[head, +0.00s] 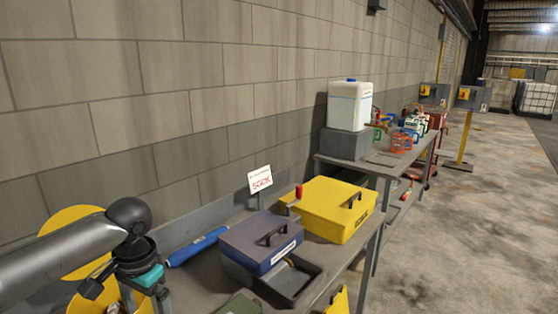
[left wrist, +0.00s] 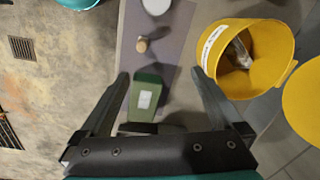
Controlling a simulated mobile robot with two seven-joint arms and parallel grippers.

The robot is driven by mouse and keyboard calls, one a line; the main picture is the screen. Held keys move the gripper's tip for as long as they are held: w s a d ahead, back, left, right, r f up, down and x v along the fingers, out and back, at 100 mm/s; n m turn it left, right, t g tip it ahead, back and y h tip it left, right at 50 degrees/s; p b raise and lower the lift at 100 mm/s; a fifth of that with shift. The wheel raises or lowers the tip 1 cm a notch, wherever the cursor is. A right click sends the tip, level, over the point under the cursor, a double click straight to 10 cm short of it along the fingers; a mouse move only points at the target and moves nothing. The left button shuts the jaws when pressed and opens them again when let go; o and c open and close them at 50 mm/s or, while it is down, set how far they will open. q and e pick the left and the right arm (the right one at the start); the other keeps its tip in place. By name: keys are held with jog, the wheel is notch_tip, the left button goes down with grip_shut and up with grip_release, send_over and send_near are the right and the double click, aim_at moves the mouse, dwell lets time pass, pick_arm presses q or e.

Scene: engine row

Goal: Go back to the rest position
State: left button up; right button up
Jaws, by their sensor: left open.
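My left arm comes in from the left in the head view, with my left gripper (head: 135,296) pointing down over the near end of the bench, beside yellow round shapes. In the left wrist view my left gripper (left wrist: 160,76) is open, its two fingers wide apart. A green box with a white label (left wrist: 147,92) shows between and below the fingers; I see no contact with it. Nothing is held. My right gripper is in neither view.
A yellow bucket (left wrist: 272,42) with grey contents is close right of the fingers. On the bench are a blue-grey box (head: 255,240), a yellow case (head: 325,207) and a blue tube (head: 197,246). A white canister (head: 349,105) stands further back. Open floor (head: 450,230) lies right.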

pick_arm(q)
jog(key=s+d+f+m+t+h, duration=0.1)
jog(key=s+d+f+h, duration=0.1)
jog(key=s+d+f, duration=0.45)
jog(key=s+d+f+m+t+h, duration=0.15)
jog(key=s+d+f, duration=0.25)
jog(key=s+d, duration=0.55)
jog(key=s+a+f+n+y, duration=0.2)
jog(key=s+a+n, duration=0.3)
jog(key=s+a, duration=0.2)
notch_tip(320, 180, down, 27)
jog(key=s+b, duration=0.2)
jog(key=b, duration=0.4)
jog(key=s+a+f+g+b, duration=0.1)
jog(key=s+f+b, duration=0.3)
jog(key=s+f, duration=1.1)
notch_tip(320, 180, down, 4)
jog(key=shift+a+r+m+g+b, duration=0.15)
jog(key=shift+a+m+g+b, duration=0.25)
jog(key=shift+a, duration=0.2)
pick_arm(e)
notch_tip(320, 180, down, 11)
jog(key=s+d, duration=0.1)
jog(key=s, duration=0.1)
